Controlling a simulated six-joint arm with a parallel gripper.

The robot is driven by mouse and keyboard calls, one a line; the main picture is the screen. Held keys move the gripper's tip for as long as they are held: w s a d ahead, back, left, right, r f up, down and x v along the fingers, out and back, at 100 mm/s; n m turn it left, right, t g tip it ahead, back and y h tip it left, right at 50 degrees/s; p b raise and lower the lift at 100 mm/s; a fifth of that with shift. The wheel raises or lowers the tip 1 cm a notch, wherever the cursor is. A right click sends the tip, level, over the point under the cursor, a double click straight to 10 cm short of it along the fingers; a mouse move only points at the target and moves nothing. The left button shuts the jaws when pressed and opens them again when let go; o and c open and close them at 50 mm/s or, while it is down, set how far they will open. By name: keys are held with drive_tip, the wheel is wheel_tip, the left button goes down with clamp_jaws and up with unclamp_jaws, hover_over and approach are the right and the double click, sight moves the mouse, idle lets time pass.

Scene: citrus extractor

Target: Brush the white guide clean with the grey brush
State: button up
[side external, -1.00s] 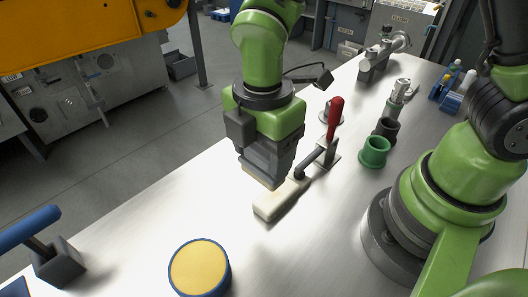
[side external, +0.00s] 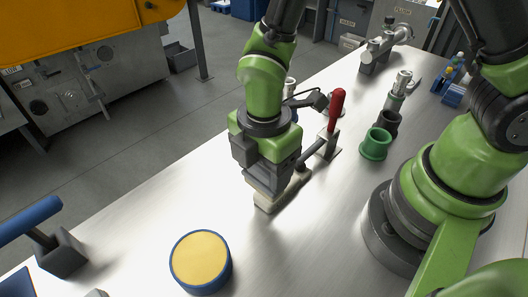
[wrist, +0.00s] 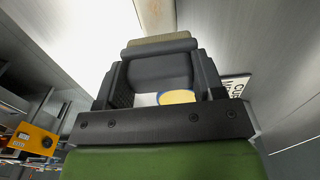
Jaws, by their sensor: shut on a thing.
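The white guide (side external: 265,207) is a pale bar lying on the steel table in the side view. Its near end shows below my gripper (side external: 268,182), which hides much of it. In the wrist view, my gripper (wrist: 162,82) is shut on the grey brush (wrist: 160,68), a dark rounded block with tan bristles (wrist: 160,40) at its far side. The brush is over the guide; whether the bristles touch it is hidden. A pale surface with faint orange-brown marks, likely the guide (wrist: 155,14), shows beyond the bristles.
A red-handled clamp (side external: 337,110) stands close behind the guide. A green cup (side external: 375,144) and a dark cup (side external: 387,123) stand to the right. A blue-rimmed yellow disc (side external: 200,259) is in front; a blue-handled tool (side external: 60,250) is at left.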

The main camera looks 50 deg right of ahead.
drive_tip(key=shift+f, duration=1.6)
drive_tip(key=shift+d+r, duration=0.2)
drive_tip(key=shift+d, duration=1)
drive_tip(key=shift+c, duration=0.3)
drive_tip(key=shift+d+r, duration=0.2)
drive_tip(key=shift+d, duration=0.5)
drive_tip(key=shift+a+f, duration=0.3)
drive_tip(key=shift+a, duration=0.65)
drive_tip(key=shift+a+r, duration=0.2)
drive_tip(key=shift+a, duration=0.85)
drive_tip(key=shift+d+r, duration=0.1)
drive_tip(key=shift+r, duration=3.8)
drive_tip(key=shift+w, duration=0.1)
